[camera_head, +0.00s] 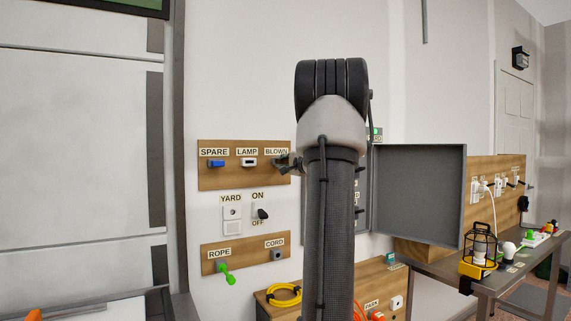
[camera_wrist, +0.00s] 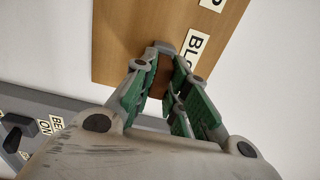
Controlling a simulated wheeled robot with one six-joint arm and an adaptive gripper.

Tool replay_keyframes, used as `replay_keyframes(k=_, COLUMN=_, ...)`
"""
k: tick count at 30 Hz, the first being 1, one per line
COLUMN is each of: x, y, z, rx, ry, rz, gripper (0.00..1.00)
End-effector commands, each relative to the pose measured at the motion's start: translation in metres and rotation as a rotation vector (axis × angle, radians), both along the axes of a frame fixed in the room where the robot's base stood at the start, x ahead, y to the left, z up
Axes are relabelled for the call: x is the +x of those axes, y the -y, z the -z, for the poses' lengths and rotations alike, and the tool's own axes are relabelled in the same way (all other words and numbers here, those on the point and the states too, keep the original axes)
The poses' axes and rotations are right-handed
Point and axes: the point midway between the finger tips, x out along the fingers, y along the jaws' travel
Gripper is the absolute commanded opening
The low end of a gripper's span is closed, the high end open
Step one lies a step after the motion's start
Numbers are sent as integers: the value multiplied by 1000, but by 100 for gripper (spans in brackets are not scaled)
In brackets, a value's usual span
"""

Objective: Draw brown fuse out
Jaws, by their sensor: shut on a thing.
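My gripper (camera_head: 284,163) is at the right end of the upper wooden board, at the position with the partly hidden "BLOWN" label (camera_head: 276,151). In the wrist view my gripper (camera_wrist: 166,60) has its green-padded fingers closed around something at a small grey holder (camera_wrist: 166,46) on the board. The brown fuse is mostly hidden between the fingers, and I cannot make out its colour clearly. It appears to be still at the board. A blue fuse (camera_head: 216,163) sits under "SPARE" and a white one (camera_head: 249,162) under "LAMP".
A grey cabinet with an open door (camera_head: 420,195) stands just right of my arm. A bench (camera_head: 500,283) with a lamp is at right.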

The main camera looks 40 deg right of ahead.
Motion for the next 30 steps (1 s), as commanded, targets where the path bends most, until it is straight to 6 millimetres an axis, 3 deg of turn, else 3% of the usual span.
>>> replay_keyframes(k=4, x=4, y=1, z=0, rx=0, ry=0, rz=-1, gripper=0)
replay_keyframes(k=5, x=4, y=1, z=0, rx=0, ry=0, rz=0, gripper=17)
replay_keyframes(k=9, x=4, y=1, z=0, rx=0, ry=0, rz=0, gripper=40)
replay_keyframes(k=20, x=-1, y=0, z=0, rx=0, ry=0, rz=1, gripper=40)
replay_keyframes(k=23, x=-13, y=-2, z=0, rx=-1, ry=0, rz=3, gripper=40)
replay_keyframes(k=30, x=-65, y=-16, z=-1, rx=-1, ry=1, rz=4, gripper=40)
